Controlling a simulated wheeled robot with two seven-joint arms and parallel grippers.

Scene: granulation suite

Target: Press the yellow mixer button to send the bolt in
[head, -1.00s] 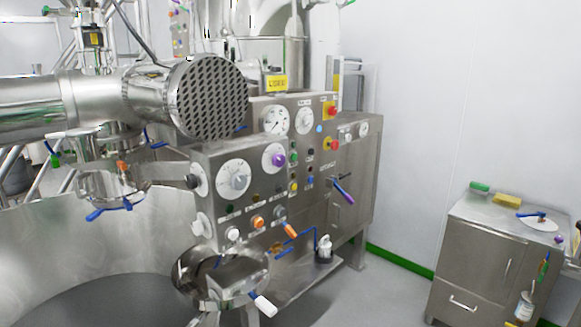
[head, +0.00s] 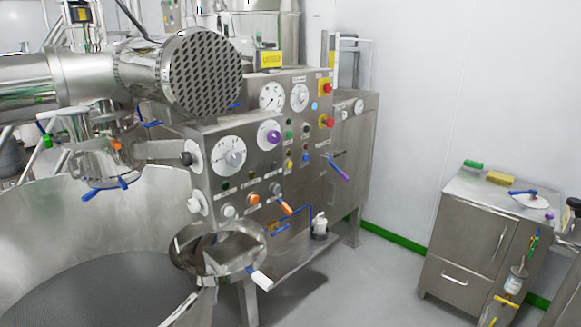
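The mixer's steel control panel (head: 232,192) stands in the middle of the head view, with dials, knobs and coloured buttons. A small yellow button (head: 289,165) is on its right-hand part, below a green one and near a blue one. A small orange button (head: 253,198) sits lower left of it. Whether the yellow button is pressed is too small to tell. I cannot make out a bolt for certain. Neither of my grippers is in view, and nothing of mine is seen touching the panel.
A large steel bowl (head: 120,235) fills the lower left, below a thick pipe with a perforated end (head: 202,72). A steel cabinet (head: 465,240) stands at the right with a green and a yellow item on top. Grey floor (head: 375,270) lies clear between panel and cabinet.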

